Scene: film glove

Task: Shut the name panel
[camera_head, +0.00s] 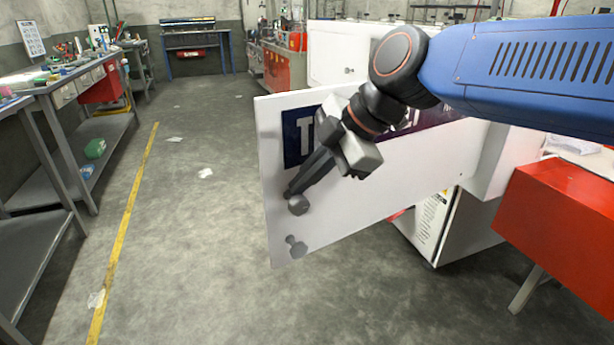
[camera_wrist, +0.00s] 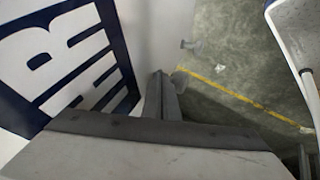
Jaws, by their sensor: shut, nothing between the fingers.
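The name panel (camera_head: 400,172) is a white door with a dark blue sign and white letters. It stands swung out from the white machine, its free edge at the left in the head view. In the wrist view the panel (camera_wrist: 150,22) and its large letters fill the left. A grey knob (camera_head: 298,205) sits near the free edge, with a second knob or its shadow below. My gripper (camera_head: 291,189) is shut and empty in front of the panel, its tips close to the upper knob. I cannot tell whether they touch. The shut fingers (camera_wrist: 161,92) also show in the wrist view.
A red cabinet (camera_head: 560,225) stands at the right, close to the white machine body (camera_head: 468,225). Workbenches (camera_head: 60,90) line the left wall. The grey floor (camera_head: 190,235) left of the panel is open, crossed by a yellow line (camera_head: 125,225), with small scraps on it.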

